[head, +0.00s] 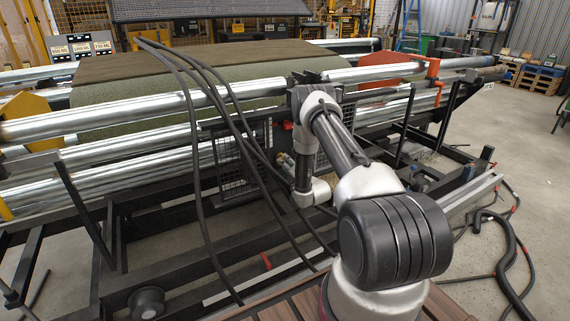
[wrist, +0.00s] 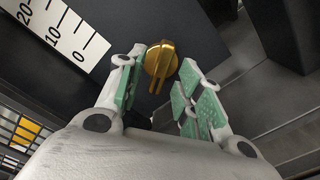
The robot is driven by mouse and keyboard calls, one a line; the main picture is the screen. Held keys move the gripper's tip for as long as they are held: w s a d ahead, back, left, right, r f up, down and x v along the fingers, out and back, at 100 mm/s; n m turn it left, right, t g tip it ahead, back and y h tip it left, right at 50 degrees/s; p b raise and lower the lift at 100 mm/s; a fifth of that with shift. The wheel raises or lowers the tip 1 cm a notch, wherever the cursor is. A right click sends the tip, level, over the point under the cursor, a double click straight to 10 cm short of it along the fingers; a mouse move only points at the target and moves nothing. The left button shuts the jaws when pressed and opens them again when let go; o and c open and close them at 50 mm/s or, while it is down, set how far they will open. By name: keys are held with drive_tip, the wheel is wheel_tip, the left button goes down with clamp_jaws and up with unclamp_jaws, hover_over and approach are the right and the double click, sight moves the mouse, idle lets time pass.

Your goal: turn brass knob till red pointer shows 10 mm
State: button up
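The brass knob (wrist: 161,60), round with a raised grip bar, is on a dark panel in the wrist view. A white scale (wrist: 58,36) marked 20, 10 and 0 lies to its upper left. No red pointer shows against the visible part of the scale. My gripper (wrist: 160,75) is open, its green-padded fingers on either side of the knob with gaps showing. I cannot tell how deep the knob sits between the tips. In the head view my arm hides the knob and the gripper's fingers.
Long steel rollers (head: 130,117) and a green turf sheet (head: 180,85) span the machine in the head view. Black hoses (head: 205,170) hang across its front, left of my arm. Concrete floor (head: 530,150) is clear at the right, with loose hose (head: 508,265) nearer.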

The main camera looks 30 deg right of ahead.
drive_tip(key=shift+w, duration=0.7)
clamp_jaws()
drive_tip(key=shift+m, duration=0.4)
